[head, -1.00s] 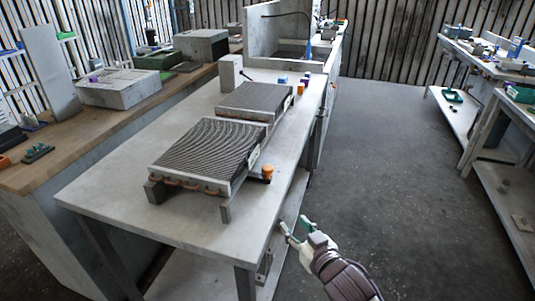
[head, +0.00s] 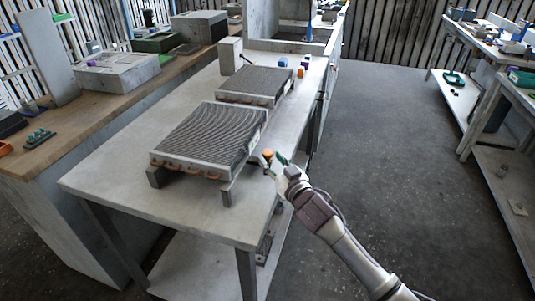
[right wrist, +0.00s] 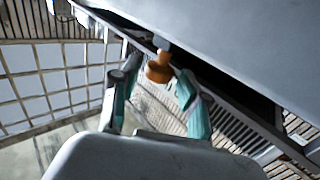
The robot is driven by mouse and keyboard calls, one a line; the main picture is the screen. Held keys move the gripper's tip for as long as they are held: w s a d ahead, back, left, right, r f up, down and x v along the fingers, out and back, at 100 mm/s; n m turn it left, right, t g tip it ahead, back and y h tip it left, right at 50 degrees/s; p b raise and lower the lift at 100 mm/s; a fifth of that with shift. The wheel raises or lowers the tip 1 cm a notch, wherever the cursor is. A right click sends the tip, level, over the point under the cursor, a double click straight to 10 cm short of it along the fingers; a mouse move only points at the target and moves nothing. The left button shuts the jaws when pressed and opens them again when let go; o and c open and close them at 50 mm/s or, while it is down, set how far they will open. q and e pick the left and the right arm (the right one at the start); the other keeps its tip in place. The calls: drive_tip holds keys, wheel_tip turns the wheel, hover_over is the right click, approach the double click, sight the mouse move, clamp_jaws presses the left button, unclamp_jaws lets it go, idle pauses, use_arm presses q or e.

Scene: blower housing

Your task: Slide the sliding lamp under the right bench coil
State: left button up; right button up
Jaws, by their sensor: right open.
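Two finned coils stand on raised supports on the grey bench (head: 110,187): a near coil (head: 210,140) and a far coil (head: 256,85). I cannot tell which one the task calls right. An orange knob (head: 268,154), probably the handle of the sliding lamp, sticks out at the near coil's right side. The rest of the lamp is hidden. My right gripper (head: 275,162) is open at the knob, by the bench's right edge. In the right wrist view the orange knob (right wrist: 159,68) shows between the spread green-padded fingers (right wrist: 157,82). Contact is not clear. My left gripper is out of view.
Small orange (head: 301,73) and blue (head: 283,62) blocks lie near the bench's far right. A pale upright box (head: 230,56) stands behind the far coil. The floor right of the bench is open, up to another table (head: 480,50).

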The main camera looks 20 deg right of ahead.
drive_tip(key=shift+w+a, duration=0.2)
drive_tip(key=shift+w, duration=0.6)
drive_tip(key=shift+w+a, duration=0.15)
drive_tip(key=shift+w, duration=0.65)
clamp_jaws()
